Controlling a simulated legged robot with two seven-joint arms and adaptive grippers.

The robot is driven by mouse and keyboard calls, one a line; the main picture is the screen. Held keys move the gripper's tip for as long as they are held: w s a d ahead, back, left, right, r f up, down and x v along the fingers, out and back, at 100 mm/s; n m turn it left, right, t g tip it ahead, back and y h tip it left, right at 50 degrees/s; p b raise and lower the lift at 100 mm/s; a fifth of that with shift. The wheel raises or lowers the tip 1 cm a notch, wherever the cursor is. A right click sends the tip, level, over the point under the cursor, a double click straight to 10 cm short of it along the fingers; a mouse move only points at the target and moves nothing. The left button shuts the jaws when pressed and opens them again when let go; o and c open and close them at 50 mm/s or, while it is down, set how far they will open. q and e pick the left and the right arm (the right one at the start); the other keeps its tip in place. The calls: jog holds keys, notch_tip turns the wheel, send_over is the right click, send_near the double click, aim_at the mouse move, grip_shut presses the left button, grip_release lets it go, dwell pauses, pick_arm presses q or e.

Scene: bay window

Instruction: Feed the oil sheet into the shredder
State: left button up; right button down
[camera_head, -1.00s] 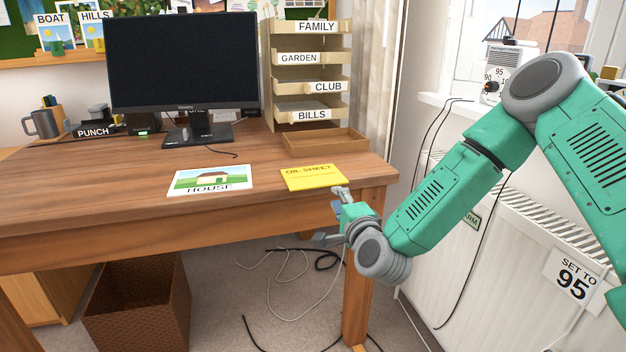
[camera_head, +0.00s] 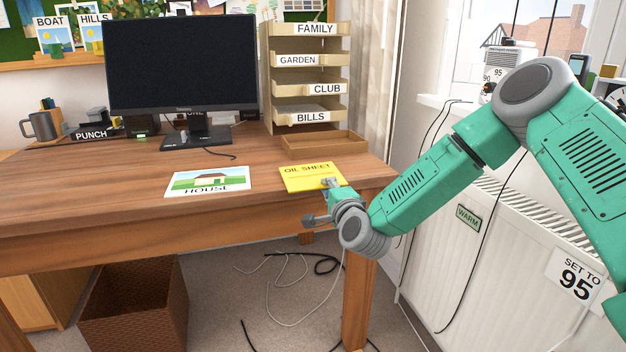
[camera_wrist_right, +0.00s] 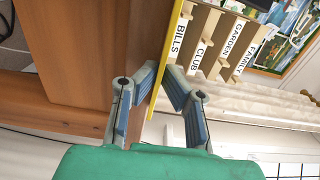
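The yellow oil sheet (camera_head: 312,176) lies flat near the desk's front right edge, its label facing up. In the right wrist view its thin yellow edge (camera_wrist_right: 168,58) runs between my fingers. My right gripper (camera_head: 322,201) is at the sheet's front right corner, with one finger above the sheet and the other lower, in front of the desk edge. In the right wrist view the gripper (camera_wrist_right: 163,83) is open, its two fingers apart on either side of the sheet. Whether either finger touches it is unclear. I see no shredder. My left gripper is out of view.
A house picture (camera_head: 208,181) lies left of the sheet on the desk (camera_head: 90,190). A wooden tray (camera_head: 322,143) and labelled shelves (camera_head: 305,88) stand behind it. A monitor (camera_head: 182,65) stands at the back. A radiator (camera_head: 500,255) is on the right; a woven bin (camera_head: 135,305) is below.

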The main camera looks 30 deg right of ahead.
jog(key=shift+r+p, duration=0.3)
jog(key=shift+r, duration=0.05)
dwell(0.4)
jog(key=shift+s, duration=0.1)
jog(key=p+v, duration=0.2)
jog(key=v, duration=1.3)
jog(key=shift+s, duration=0.4)
jog(key=shift+a+f, duration=0.1)
dwell(0.6)
